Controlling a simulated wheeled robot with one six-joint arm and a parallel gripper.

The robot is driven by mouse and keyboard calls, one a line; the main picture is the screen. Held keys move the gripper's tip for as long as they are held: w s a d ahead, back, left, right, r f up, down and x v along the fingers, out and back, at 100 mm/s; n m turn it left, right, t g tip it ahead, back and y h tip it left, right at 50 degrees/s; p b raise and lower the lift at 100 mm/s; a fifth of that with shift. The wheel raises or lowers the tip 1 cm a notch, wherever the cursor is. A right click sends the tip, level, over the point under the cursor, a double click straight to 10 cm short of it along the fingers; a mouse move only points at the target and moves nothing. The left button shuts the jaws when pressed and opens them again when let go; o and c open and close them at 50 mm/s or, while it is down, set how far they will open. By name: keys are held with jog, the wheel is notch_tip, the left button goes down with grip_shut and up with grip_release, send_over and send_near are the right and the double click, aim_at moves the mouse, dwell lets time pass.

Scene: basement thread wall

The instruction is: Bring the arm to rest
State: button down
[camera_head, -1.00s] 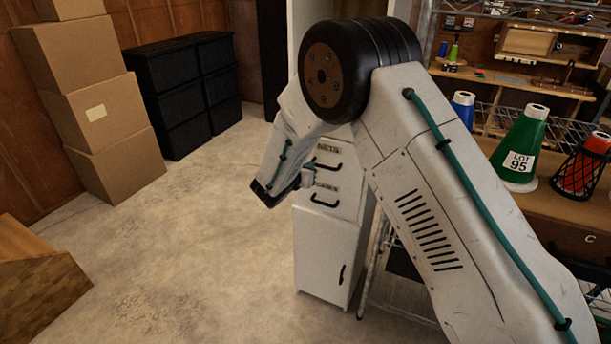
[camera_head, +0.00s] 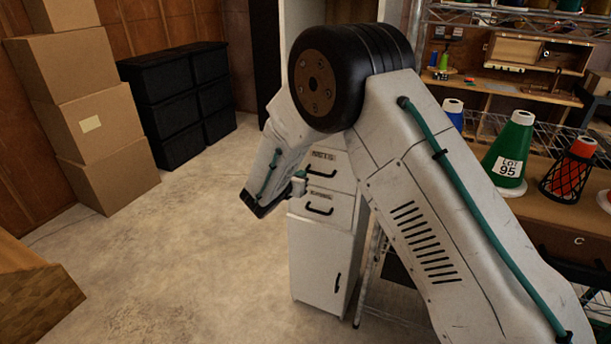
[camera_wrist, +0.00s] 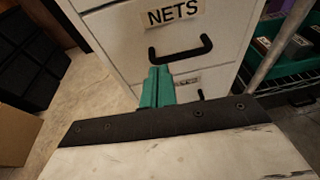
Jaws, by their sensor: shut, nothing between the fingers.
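My arm (camera_head: 430,200) is raised and folded at its black elbow joint in the head view, with the forearm hanging down to the left. My gripper (camera_wrist: 157,72) shows in the wrist view as two teal fingers, shut together and empty. In that view it is in front of the white drawer cabinet (camera_wrist: 120,45), just below the handle of the drawer labelled NETS. I cannot tell whether it touches the cabinet.
The cabinet (camera_head: 318,262) stands close behind the forearm. A wooden bench (camera_head: 550,208) on the right holds a green LOT 95 cone (camera_head: 508,155) and a red netted cone (camera_head: 572,168). Cardboard boxes (camera_head: 85,110) and black bins (camera_head: 180,105) stand at left. The floor between is clear.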

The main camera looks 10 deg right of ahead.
jog(key=a+v, duration=0.1)
jog(key=v, duration=1)
jog(key=s+d+r+m+g+h, duration=0.1)
jog(key=s+d+r+m+g, duration=0.2)
jog(key=s+d+m+g, duration=0.35)
jog(key=s+d+r+m+g, duration=0.2)
jog(key=s+d+m+g, duration=0.2)
jog(key=s+d+m, duration=0.55)
jog(key=s+d+r+m+y, duration=0.3)
jog(key=s+r+m, duration=0.1)
jog(key=s, duration=0.4)
jog(key=s+d+r+m+y, duration=0.3)
jog(key=s+r+m, duration=0.1)
jog(key=s, duration=0.5)
jog(key=s+d+r+m+y, duration=0.3)
jog(key=s+r+m, duration=0.1)
jog(key=s, duration=0.4)
jog(key=shift+s+r+m, duration=0.2)
jog(key=shift+m, duration=0.3)
